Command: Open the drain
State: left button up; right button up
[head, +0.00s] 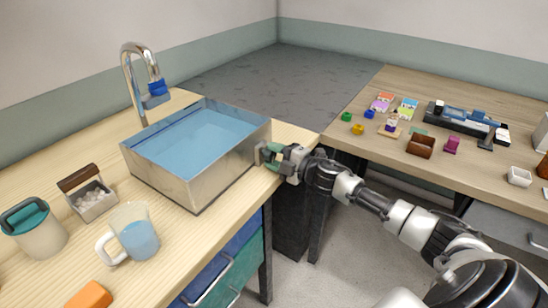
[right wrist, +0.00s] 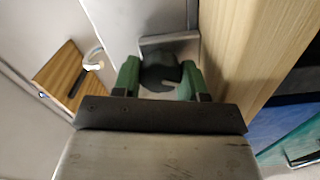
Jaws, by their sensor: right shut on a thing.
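The metal basin (head: 200,187) stands on the left wooden counter and holds blue water (head: 210,135). My right gripper (head: 268,157) is at the basin's right outer side, near the counter edge. In the right wrist view its green fingers (right wrist: 160,84) are shut on a dark grey drain handle (right wrist: 160,72) beside the basin wall. The fingers hide part of the handle, so its exact turn is hard to tell. No flow out of the basin can be seen. My left gripper is not in view.
A curved faucet (head: 132,80) with a blue part rises behind the basin. A glass pitcher (head: 131,236), a box of white pieces (head: 95,204), a cup (head: 38,240) and an orange block (head: 90,296) stand on the near counter. A second table (head: 390,150) at right holds several small objects.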

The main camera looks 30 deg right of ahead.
jog(key=n+b, duration=0.1)
jog(key=n, duration=0.4)
jog(key=shift+f, duration=0.1)
jog(key=shift+b, duration=0.3)
dwell(0.4)
jog(key=o, duration=0.9)
